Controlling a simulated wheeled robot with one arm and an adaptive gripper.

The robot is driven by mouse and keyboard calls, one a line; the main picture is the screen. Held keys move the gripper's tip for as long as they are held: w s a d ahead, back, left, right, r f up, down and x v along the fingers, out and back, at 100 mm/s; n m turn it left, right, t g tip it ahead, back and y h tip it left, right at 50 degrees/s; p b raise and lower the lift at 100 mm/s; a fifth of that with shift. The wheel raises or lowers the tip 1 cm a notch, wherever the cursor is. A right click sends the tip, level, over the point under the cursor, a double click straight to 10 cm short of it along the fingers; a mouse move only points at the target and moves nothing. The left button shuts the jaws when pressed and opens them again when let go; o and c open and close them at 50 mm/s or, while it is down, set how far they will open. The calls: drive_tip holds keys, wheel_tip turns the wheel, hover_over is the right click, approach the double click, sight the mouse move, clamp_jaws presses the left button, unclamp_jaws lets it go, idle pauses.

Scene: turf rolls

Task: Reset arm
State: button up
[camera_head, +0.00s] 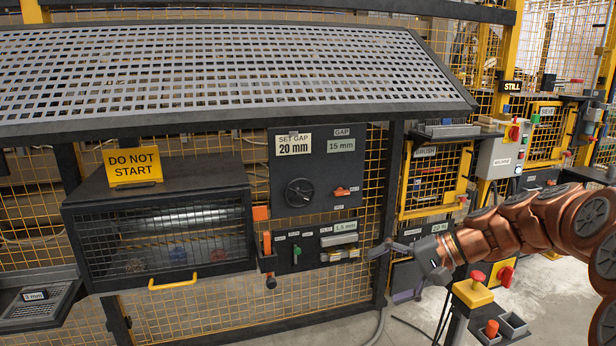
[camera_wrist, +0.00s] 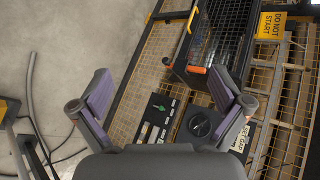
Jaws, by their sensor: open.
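My copper-coloured arm comes in from the right in the head view. My gripper (camera_head: 384,250) is held in the air in front of the machine, just right of the lower control panel. In the wrist view my gripper (camera_wrist: 163,95) has its two purple-padded fingers spread wide, with nothing between them. The lower control panel (camera_wrist: 155,118) with a green switch and the gap dial (camera_wrist: 200,124) show beyond the fingers.
A yellow "DO NOT START" sign (camera_head: 133,165) stands on the dark mesh-fronted cabinet (camera_head: 165,233). The gap panel (camera_head: 290,165) reads "SET GAP 20 mm" and "GAP 15 mm". A red-topped yellow button box (camera_head: 472,292) stands below my arm.

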drive_tip(key=s+a+f+n+g+h+p, duration=0.15)
drive_tip(key=s+h, duration=0.25)
drive_tip(key=s, duration=0.8)
drive_tip(key=s+a+n+g+h+p, duration=0.2)
drive_tip(key=s+h+p, duration=0.1)
drive_tip(key=s, duration=1)
drive_tip(key=s+d+f+n+h+p, duration=0.1)
drive_tip(key=s+d+h, duration=0.3)
drive_tip(key=s, duration=0.5)
drive_tip(key=shift+d+p, duration=0.7)
drive_tip(key=shift+d, duration=0.3)
drive_tip(key=shift+g, duration=0.25)
drive_tip(key=shift+c, duration=0.2)
